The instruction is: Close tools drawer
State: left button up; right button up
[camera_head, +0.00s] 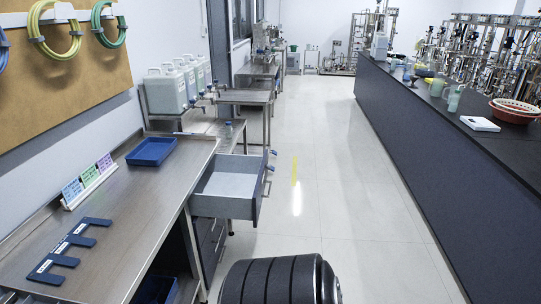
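An open drawer (228,185) sticks out to the right from under the steel workbench on the left. Its inside is light grey and looks empty. Its dark front panel with a handle (267,187) faces the aisle. More closed dark drawers (210,240) sit below it. No label shows which drawer is the tools drawer. Neither of my grippers is in view.
The steel workbench (130,207) carries a blue tray (152,151), dark blue flat pieces (68,250) and coloured cards (89,180). A long dark counter (430,120) runs along the right. The pale aisle floor (340,200) between them is clear. A black ribbed round part (280,282) is at the bottom.

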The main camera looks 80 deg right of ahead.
aim_at(232, 187)
jog(key=k+z, duration=0.15)
jog(key=z, duration=0.3)
jog(key=k+z, duration=0.1)
jog(key=z, duration=0.3)
jog(key=k+l+z, duration=0.1)
jog(key=z, duration=1.5)
